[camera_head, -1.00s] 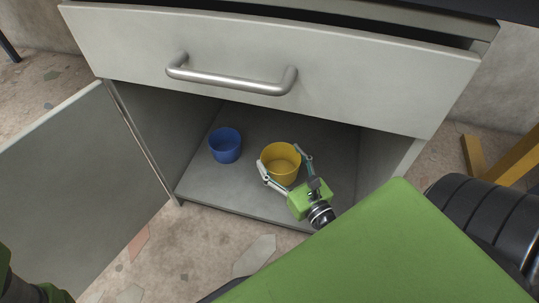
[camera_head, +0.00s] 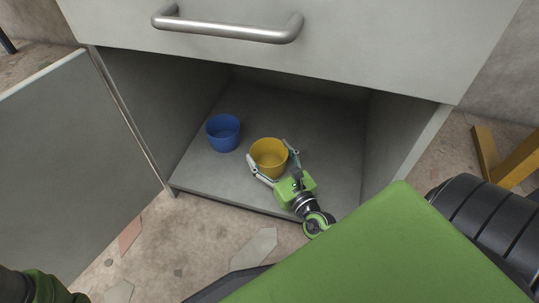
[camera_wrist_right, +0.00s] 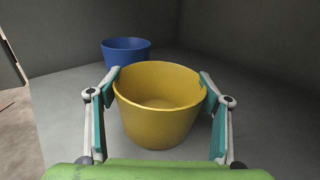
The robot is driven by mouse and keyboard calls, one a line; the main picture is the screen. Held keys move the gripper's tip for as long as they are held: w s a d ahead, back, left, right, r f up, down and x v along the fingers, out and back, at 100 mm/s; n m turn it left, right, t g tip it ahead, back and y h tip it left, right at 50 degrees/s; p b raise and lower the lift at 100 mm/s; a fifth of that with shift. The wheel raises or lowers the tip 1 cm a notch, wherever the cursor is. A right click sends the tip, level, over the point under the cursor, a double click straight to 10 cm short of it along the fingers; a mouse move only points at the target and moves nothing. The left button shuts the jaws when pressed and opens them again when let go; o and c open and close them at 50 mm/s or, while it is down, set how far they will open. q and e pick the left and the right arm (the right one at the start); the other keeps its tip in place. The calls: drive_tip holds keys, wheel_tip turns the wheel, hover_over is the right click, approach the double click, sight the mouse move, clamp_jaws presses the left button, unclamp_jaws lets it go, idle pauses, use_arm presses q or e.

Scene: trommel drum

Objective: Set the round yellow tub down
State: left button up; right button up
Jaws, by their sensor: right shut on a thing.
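The round yellow tub (camera_head: 269,157) is inside the open lower compartment of the grey cabinet, upright, near the front of its floor. In the right wrist view the yellow tub (camera_wrist_right: 158,112) is empty and sits between the teal finger pads of the gripper (camera_wrist_right: 158,88). Whether its base touches the compartment floor (camera_head: 215,182) I cannot tell. My left gripper does not show; only a bit of green and black arm is at the lower left.
A blue tub (camera_head: 223,133) stands left of the yellow one, apart from it; it also shows in the right wrist view (camera_wrist_right: 126,51). The cabinet door (camera_head: 80,150) hangs open at left. A drawer with a metal handle (camera_head: 226,30) overhangs the compartment.

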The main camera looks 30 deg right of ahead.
drive_tip(key=shift+f, duration=0.2)
drive_tip(key=o, duration=1.1)
drive_tip(key=shift+r, duration=0.1)
drive_tip(key=shift+r, duration=0.25)
drive_tip(key=s+p, duration=0.1)
drive_tip(key=s, duration=0.2)
drive_tip(key=s+p, duration=0.2)
drive_tip(key=s, duration=0.2)
drive_tip(key=s+a+p, duration=0.1)
drive_tip(key=s, duration=0.2)
drive_tip(key=shift+s, duration=0.4)
drive_tip(key=shift+s+f+p, duration=0.1)
drive_tip(key=shift+s+p, duration=0.25)
drive_tip(key=shift+s, duration=0.25)
